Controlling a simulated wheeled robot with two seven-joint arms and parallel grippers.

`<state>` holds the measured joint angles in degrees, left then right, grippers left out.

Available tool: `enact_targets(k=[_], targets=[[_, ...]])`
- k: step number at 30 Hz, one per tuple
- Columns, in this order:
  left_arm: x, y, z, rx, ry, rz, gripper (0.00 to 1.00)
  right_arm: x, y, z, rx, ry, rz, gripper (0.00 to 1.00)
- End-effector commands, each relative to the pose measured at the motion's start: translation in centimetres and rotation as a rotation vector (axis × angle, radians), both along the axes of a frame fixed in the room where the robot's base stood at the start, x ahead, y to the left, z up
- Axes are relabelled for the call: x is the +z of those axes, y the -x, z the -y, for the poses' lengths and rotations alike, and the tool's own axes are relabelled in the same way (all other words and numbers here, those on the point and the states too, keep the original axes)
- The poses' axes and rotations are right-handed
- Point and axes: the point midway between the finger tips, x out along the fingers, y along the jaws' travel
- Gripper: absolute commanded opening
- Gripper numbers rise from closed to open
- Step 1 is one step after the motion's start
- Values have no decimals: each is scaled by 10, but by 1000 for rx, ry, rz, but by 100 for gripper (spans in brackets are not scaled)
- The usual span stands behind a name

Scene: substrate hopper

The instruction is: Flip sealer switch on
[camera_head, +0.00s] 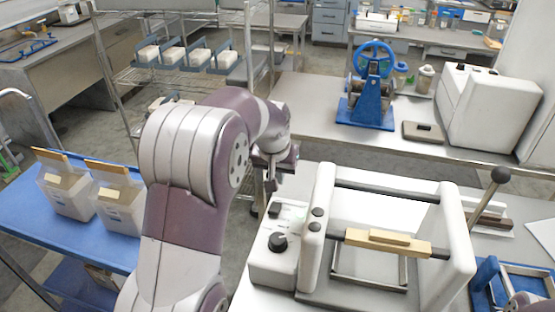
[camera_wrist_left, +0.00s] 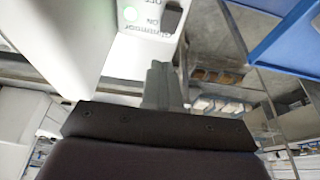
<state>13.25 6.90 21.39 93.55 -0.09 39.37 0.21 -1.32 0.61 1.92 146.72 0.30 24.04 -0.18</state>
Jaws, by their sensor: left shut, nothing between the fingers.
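The sealer (camera_head: 455,240) is a white machine with dark crossbars and a wooden-gripped handle on the table in front of me. Its control box (camera_head: 268,268) at the left carries a black knob and a small dark switch (camera_head: 274,209). My left gripper (camera_head: 271,186) is shut and empty, just behind the box in the head view. Its fingers (camera_wrist_left: 163,88) point toward the switch panel, apart from the switch. My right gripper is not in view.
A blue cart (camera_head: 40,215) with two white bags stands at the left. A blue hand-wheel press (camera_head: 370,95) and a white machine (camera_head: 490,105) stand on the bench behind. A dark ball-topped lever (camera_head: 500,175) rises right of the sealer.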

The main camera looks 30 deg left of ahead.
Motion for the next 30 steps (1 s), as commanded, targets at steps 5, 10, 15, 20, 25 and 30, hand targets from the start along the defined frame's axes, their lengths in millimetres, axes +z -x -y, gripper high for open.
enact_targets(k=[5,10,15,20,25,30], targets=[[30,0,0,0,-1,3,0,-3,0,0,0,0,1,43],[44,1,0,0,0,0,0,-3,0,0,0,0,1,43],[46,1,0,0,0,0,0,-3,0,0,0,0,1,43],[46,1,0,0,0,0,0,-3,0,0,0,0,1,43],[45,1,0,0,0,0,0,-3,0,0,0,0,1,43],[45,1,0,0,0,0,0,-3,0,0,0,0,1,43]])
